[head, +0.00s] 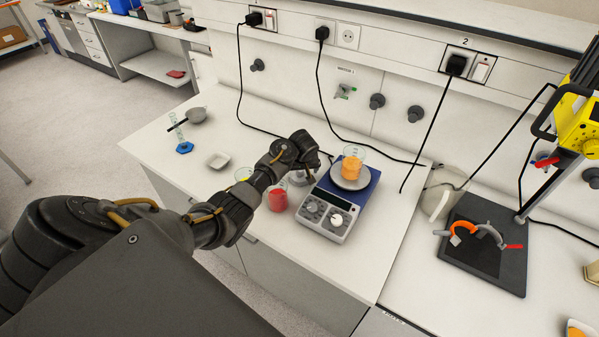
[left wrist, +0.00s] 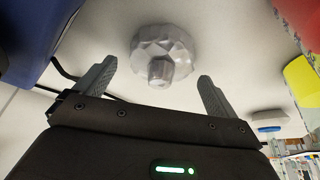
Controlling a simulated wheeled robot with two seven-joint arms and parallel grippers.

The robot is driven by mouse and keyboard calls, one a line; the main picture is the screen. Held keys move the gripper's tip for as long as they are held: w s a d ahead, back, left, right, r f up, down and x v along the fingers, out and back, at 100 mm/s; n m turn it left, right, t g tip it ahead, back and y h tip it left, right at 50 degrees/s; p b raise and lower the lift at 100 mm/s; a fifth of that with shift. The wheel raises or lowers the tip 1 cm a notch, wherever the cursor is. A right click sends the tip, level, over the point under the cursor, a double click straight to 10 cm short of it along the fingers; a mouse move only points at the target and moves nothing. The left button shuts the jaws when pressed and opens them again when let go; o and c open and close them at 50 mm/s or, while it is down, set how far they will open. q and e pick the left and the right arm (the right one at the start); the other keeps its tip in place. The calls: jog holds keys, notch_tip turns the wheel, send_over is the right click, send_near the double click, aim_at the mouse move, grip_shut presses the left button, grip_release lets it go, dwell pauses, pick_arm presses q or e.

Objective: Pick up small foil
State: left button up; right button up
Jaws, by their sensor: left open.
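A small silver-grey faceted piece, which looks like the foil (left wrist: 165,52), lies on the white bench top, with a stubby knob in its middle. In the head view the foil (head: 298,178) is partly hidden by my left gripper (head: 312,165), which is just above it. In the left wrist view my left gripper (left wrist: 156,72) is open and empty. Its two fingers lie to either side of the foil's near part, and I see no clear contact. My right gripper is not in view.
A blue scale (head: 338,200) bearing an orange-filled beaker (head: 351,168) stands right of the gripper. A red beaker (head: 277,201) and a yellow one (head: 243,174) stand close on the left. A small dish (head: 217,160) lies farther left. The bench's left part has free room.

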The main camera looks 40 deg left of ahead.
pick_arm(q)
jog(key=shift+f, duration=0.15)
jog(key=shift+c, duration=0.4)
jog(key=c, duration=0.8)
jog(key=shift+c, duration=0.2)
